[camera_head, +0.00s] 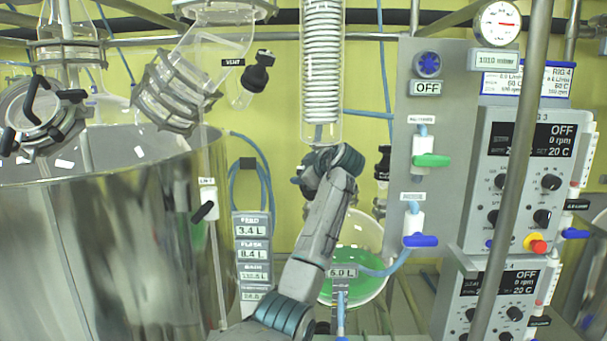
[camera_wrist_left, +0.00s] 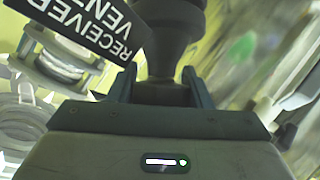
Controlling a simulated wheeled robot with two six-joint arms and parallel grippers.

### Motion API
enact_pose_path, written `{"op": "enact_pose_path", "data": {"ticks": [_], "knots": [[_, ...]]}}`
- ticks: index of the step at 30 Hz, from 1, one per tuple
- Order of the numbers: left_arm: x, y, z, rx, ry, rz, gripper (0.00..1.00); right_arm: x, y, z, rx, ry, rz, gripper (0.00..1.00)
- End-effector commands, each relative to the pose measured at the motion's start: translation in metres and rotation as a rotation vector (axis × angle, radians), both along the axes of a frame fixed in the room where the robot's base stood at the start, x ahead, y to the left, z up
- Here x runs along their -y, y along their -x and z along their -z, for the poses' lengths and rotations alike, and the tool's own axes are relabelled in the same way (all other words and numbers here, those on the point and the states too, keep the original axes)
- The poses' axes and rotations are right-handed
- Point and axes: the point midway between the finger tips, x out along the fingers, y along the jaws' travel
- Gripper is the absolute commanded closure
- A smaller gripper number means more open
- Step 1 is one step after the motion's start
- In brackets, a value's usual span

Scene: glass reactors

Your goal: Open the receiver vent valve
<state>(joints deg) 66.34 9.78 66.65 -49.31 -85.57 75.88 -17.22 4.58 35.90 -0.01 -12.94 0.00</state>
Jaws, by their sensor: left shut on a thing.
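The receiver vent valve shows in the left wrist view as a black knob (camera_wrist_left: 173,45) beside a black label reading "RECEIVER VENT" (camera_wrist_left: 95,28). My left gripper (camera_wrist_left: 160,88) is shut on the lower part of this knob, with one finger on each side. In the head view my left arm rises from the bottom centre, and its wrist (camera_head: 335,165) hides the gripper and the knob. The receiver flask (camera_head: 360,235) with green liquid stands behind my arm. Whether the valve is turned cannot be told. My right gripper is not in view.
A large steel vessel (camera_head: 110,230) fills the left. A glass coil condenser (camera_head: 322,70) hangs just above my left wrist. A panel with a green-handled valve (camera_head: 431,160) and a blue-handled valve (camera_head: 420,240) stands to the right, near control boxes (camera_head: 527,160) and a metal pole.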

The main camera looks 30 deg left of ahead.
Motion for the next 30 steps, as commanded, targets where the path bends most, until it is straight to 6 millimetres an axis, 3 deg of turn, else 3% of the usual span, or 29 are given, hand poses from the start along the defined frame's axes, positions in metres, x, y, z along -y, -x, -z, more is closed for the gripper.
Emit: {"op": "enact_pose_path", "data": {"ticks": [3,4,6,7,17,30], "knots": [[0.001,0.000,0.002,-0.003,0.002,0.002,0.78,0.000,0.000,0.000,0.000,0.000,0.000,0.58],[0.001,0.000,0.002,-0.003,0.002,0.002,0.49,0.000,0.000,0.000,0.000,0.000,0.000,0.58],[0.001,0.000,0.002,-0.002,0.001,0.001,0.35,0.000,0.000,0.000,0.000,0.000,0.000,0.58],[0.001,0.000,0.001,-0.002,0.001,0.001,0.33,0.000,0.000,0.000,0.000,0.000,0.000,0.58],[0.004,0.001,0.000,0.000,0.000,0.002,0.33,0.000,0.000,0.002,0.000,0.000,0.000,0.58],[0.071,0.030,-0.027,0.003,0.001,0.004,0.33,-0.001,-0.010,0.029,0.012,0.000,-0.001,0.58]]}}
